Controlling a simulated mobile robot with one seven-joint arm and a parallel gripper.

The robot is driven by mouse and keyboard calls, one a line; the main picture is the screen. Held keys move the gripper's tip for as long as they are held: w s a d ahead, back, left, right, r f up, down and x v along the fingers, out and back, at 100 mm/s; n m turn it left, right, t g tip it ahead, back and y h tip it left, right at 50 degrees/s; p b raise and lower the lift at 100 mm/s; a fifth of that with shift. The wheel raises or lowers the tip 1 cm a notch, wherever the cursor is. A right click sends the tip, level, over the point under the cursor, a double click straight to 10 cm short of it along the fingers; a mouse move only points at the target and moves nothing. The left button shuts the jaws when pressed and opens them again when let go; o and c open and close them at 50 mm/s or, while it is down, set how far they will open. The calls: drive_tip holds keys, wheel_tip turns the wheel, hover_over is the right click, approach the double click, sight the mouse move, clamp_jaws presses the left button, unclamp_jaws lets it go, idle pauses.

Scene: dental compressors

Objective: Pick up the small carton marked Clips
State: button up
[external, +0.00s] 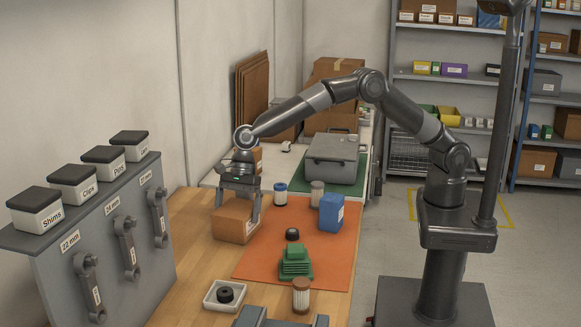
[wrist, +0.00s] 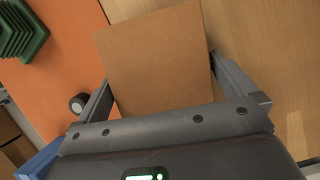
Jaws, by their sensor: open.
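A small plain brown carton (external: 233,228) stands on the wooden table by the orange mat's left edge. Its top fills the middle of the wrist view (wrist: 152,50); I see no marking on it in either view. My gripper (external: 238,212) points down over this carton, open, with one finger on each side of it. In the wrist view the fingers (wrist: 162,72) flank the carton; whether they touch it I cannot tell.
The orange mat (external: 262,262) carries a blue box (external: 331,212), a green stepped block (external: 296,262), a dark knob (external: 292,234) and cylinders. A white tray (external: 224,296) sits in front. Bare wood lies left of the carton.

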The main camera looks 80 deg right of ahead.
sight(236, 220)
drive_tip(key=shift+x, duration=1.55)
drive_tip(key=shift+s+d+f, duration=0.1)
drive_tip(key=shift+f, duration=0.05)
drive_tip(key=shift+c, duration=0.4)
drive_tip(key=c, duration=0.7)
